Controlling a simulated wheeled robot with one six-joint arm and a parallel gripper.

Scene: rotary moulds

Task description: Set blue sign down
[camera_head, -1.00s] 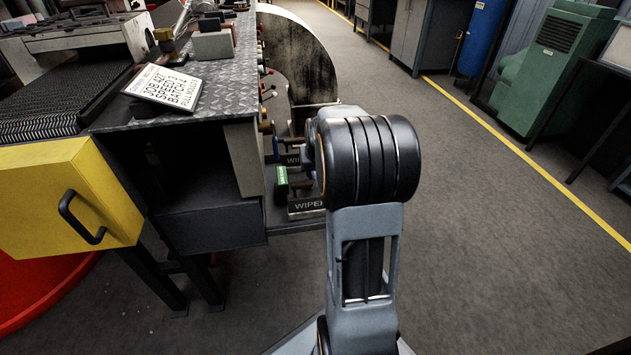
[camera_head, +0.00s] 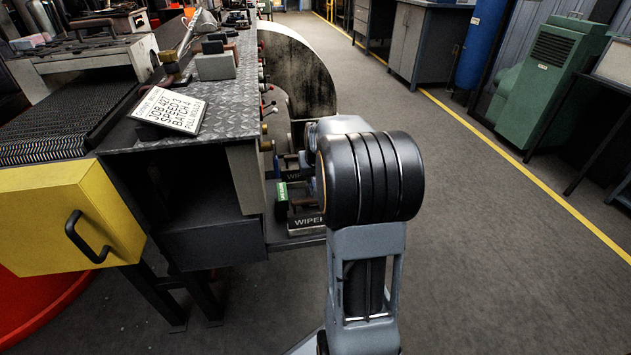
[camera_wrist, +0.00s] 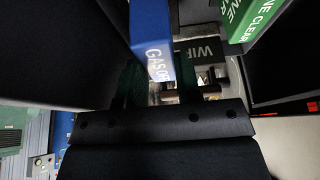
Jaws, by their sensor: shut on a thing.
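A metal fitting and a dark "WIP…" plate (camera_wrist: 206,50) lie just beyond the fingertips. Whether the sign touches anything below cannot be told. In the head view my wrist hides the gripper.
A green sign (camera_wrist: 258,18) stands close on the right in the wrist view. It is also in the head view (camera_head: 281,196), above a "WIPER" plate (camera_head: 306,222) on a low shelf. The bench (camera_head: 215,105) and yellow box (camera_head: 65,215) are left.

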